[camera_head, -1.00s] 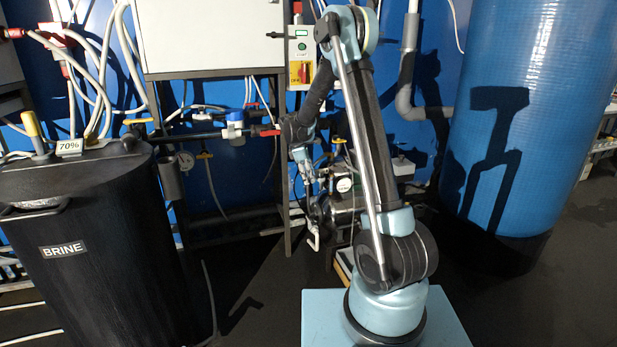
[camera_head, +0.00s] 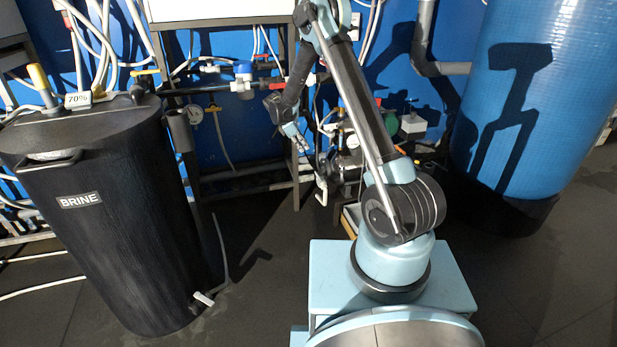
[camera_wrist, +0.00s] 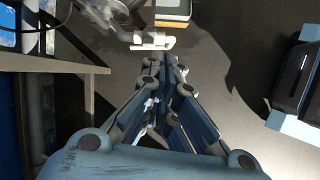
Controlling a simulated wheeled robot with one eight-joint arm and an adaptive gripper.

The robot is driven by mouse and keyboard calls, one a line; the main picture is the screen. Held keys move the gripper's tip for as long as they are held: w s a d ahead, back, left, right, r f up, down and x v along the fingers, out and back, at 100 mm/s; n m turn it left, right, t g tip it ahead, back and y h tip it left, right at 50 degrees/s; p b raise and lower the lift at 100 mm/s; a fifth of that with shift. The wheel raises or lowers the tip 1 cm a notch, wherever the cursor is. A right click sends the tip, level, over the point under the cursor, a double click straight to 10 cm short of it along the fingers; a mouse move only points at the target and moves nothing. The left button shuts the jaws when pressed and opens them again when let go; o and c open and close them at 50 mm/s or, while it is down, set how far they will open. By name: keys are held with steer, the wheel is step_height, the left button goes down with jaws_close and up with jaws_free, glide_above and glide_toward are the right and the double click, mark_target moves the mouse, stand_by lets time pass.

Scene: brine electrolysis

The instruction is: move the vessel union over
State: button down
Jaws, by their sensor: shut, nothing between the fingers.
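No part is labelled as the vessel union, so I cannot tell for certain which fitting it is. A white pipe fitting (camera_wrist: 153,40) shows just beyond my fingertips in the wrist view, apart from them. A white fitting (camera_head: 204,298) lies by the foot of the black brine tank (camera_head: 100,230), at the end of a thin hose. My gripper (camera_head: 304,145) hangs in front of the pipework, its fingers pointing down and right. In the wrist view the fingers of my gripper (camera_wrist: 165,62) come together, shut and empty.
A blue tank (camera_head: 540,110) stands at the right. A pump-like unit (camera_head: 345,165) is to the gripper's right. The dark floor (camera_head: 260,270) between brine tank and my base is clear.

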steer(key=a+f+n+h, duration=0.2)
steer(key=a+f, duration=0.5)
steer(key=f, duration=0.5)
steer(key=w+d+f, duration=0.3)
steer(key=d+f, duration=0.4)
steer(key=d, duration=0.2)
steer(key=shift+d+t, duration=0.3)
steer(key=shift+t, duration=0.1)
steer(key=shift+w+r, duration=0.1)
steer(key=shift+r, duration=0.05)
steer(key=shift+d+r+y, duration=0.15)
steer(key=shift+y, duration=0.15)
